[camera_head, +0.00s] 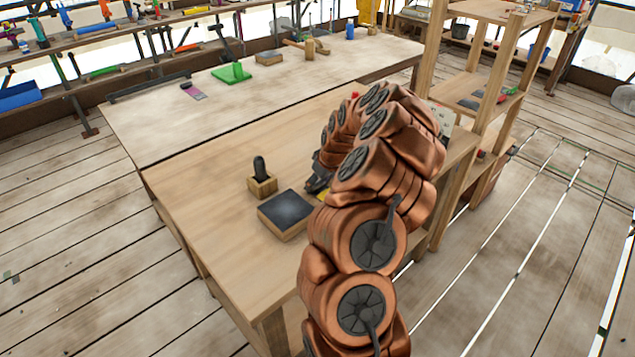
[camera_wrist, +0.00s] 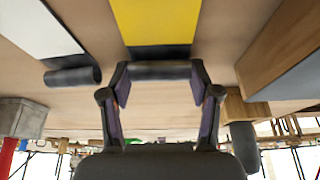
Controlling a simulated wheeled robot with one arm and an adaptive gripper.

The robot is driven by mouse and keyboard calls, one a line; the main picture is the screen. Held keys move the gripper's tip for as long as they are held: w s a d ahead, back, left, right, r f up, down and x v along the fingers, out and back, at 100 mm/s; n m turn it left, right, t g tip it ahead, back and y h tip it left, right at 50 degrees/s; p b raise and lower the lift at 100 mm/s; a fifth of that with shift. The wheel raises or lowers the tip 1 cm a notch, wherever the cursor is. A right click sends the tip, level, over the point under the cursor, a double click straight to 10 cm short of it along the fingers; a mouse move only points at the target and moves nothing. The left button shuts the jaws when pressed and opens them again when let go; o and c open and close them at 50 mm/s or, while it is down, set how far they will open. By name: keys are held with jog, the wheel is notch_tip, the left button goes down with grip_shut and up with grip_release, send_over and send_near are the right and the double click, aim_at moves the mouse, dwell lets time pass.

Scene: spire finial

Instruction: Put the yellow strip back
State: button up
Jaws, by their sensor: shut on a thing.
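The yellow strip (camera_wrist: 160,22) shows at the top of the wrist view, flat and wide, with a black band and a dark rounded bar (camera_wrist: 160,70) at its near end. My gripper (camera_wrist: 160,78) is shut on that dark bar, one finger at each end of it. In the head view a small patch of the yellow strip (camera_head: 322,195) shows beside my gripper (camera_head: 318,180) above the wooden table. My copper arm hides most of both there. I cannot tell whether the strip touches the table.
A white strip (camera_wrist: 42,28) with a similar dark bar lies left in the wrist view. A dark-topped wooden block (camera_head: 286,211) and a small wooden holder with a black knob (camera_head: 261,181) stand on the table (camera_head: 205,185). A wooden shelf (camera_head: 487,90) rises at right.

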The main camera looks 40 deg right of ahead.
jog(key=o, duration=1.5)
jog(key=shift+r, duration=0.1)
jog(key=b+v, duration=0.3)
jog(key=v, duration=0.9)
jog(key=s+a+r+n+g, duration=0.1)
jog(key=s+a+r, duration=0.1)
jog(key=a, duration=0.7)
jog(key=s+a+r+n+g+y, duration=0.1)
jog(key=s+a+r, duration=0.15)
jog(key=a, duration=0.75)
jog(key=s+a+r, duration=0.2)
jog(key=a, duration=0.7)
jog(key=s+a+f+g, duration=0.1)
jog(key=s+a, duration=0.2)
jog(key=s, duration=0.5)
jog(key=s+a+f+m+g, duration=0.1)
jog(key=s+a, duration=0.2)
jog(key=s, duration=0.4)
jog(key=s+a+f+g+h, duration=0.1)
jog(key=s+a+g, duration=0.1)
jog(key=s, duration=0.6)
jog(key=shift+s+a+f+m, duration=0.1)
jog(key=shift+s+a+m, duration=0.1)
jog(key=shift+a, duration=0.25)
jog(key=shift+s+a+f+m, duration=0.1)
jog(key=shift+a+m, duration=0.1)
jog(key=shift+a, duration=0.2)
